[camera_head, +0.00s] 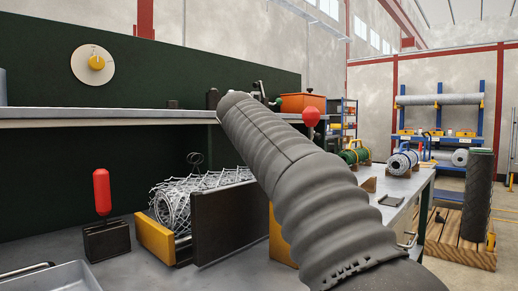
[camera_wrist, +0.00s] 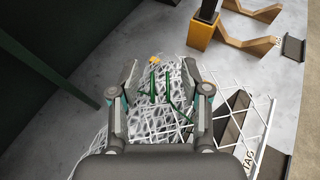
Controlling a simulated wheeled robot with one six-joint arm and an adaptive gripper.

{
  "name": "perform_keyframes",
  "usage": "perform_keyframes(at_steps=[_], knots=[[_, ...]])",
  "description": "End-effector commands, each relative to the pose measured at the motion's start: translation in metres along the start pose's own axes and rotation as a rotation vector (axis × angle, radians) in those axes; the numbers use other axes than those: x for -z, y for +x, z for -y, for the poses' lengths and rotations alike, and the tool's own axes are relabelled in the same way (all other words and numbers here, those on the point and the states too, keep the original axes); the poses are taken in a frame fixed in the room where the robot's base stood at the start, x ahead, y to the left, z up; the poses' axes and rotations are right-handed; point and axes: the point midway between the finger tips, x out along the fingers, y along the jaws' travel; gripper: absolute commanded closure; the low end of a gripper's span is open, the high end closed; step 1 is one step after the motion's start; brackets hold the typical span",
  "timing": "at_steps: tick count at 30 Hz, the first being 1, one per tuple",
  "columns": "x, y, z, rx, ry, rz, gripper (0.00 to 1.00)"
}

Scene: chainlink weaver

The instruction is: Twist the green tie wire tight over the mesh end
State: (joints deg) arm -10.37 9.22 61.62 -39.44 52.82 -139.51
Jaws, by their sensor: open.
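In the wrist view, the mesh (camera_wrist: 150,125) is a tangle of pale wire below my gripper (camera_wrist: 160,70). My gripper's two fingers are spread apart with nothing clasped between them. Green tie wire (camera_wrist: 153,86) shows as thin green strands between the fingers, over the mesh; I cannot tell whether a finger touches it. In the head view, the rolled mesh (camera_head: 176,205) lies on the bench in a cradle with a yellow end block (camera_head: 155,241) and a dark side plate (camera_head: 228,220). A thin dark loop (camera_head: 195,159) stands above it. My arm hides my gripper there.
A red-handled tool in a dark block (camera_head: 106,239) stands left of the cradle. A metal tray (camera_head: 55,280) lies at the front left. A shelf (camera_head: 100,118) runs above the bench. Angled yellow-brown supports (camera_wrist: 255,45) stand beyond the mesh in the wrist view.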

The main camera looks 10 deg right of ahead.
Motion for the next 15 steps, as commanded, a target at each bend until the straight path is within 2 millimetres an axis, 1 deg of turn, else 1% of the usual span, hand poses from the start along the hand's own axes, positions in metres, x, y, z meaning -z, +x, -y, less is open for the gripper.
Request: perform_keyframes(at_steps=[7, 8, 9, 11, 12, 13, 15], knots=[[-0.0001, 0.0004, -0.0001, -0.001, 0.000, 0.000, 0.53], [-0.0001, 0.0004, -0.0001, -0.001, 0.000, 0.000, 0.58], [-0.0001, 0.0004, -0.0001, -0.001, 0.000, 0.000, 0.68], [-0.0001, 0.0004, -0.0002, -0.001, 0.000, 0.000, 0.83], [-0.0001, 0.0003, -0.0002, -0.001, 0.000, 0.000, 0.93], [0.0000, 0.0003, -0.0002, -0.001, 0.000, 0.000, 1.00], [0.0000, 0.0003, -0.0002, -0.001, 0.000, 0.000, 1.00]])
